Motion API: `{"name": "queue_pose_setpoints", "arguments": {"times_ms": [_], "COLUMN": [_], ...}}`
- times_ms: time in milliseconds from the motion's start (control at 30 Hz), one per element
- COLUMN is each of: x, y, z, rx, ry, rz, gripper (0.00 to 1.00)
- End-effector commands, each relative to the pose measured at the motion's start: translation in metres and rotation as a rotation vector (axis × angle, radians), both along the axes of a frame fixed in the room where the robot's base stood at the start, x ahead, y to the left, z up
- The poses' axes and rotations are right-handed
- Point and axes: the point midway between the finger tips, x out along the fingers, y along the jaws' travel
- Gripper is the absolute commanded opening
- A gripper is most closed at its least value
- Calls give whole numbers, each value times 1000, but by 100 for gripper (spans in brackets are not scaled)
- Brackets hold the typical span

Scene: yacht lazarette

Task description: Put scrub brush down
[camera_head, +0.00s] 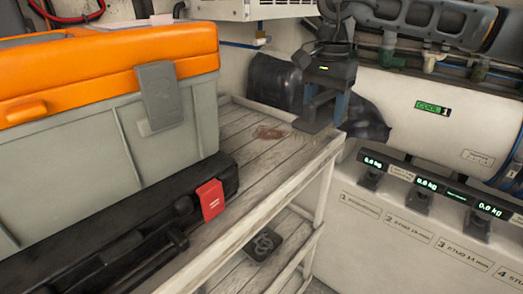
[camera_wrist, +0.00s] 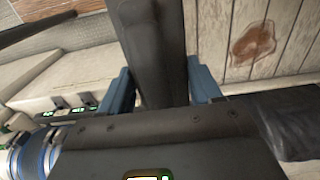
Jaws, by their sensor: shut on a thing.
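The scrub brush, a dark grey piece (camera_wrist: 157,45), is held between the blue fingers of my gripper (camera_wrist: 165,88) in the wrist view. In the head view my gripper (camera_head: 322,106) points down at the far right end of the planked wooden shelf (camera_head: 235,122). The dark brush (camera_head: 312,126) shows under the fingers there, at the shelf's edge. I cannot tell whether it touches the planks.
A grey toolbox with an orange lid (camera_head: 110,60) and a black case (camera_head: 150,215) fill the shelf's left side. A brown stain (camera_head: 268,133) marks the clear planks. Scales (camera_head: 425,185) stand right. A black item (camera_head: 263,244) lies on the lower shelf.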

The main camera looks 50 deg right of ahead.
Motion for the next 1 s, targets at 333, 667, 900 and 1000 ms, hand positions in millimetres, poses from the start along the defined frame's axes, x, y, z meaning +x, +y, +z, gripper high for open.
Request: {"name": "queue_pose_setpoints", "arguments": {"times_ms": [333, 667, 900, 1000], "x": [60, 93, 93, 94], "y": [38, 56, 57, 57], "z": [-40, -65, -86, -100], "rx": [3, 1, 3, 2], "ry": [1, 0, 2, 1], "rz": [4, 0, 0, -1], "gripper": [39, 39, 39, 39]}}
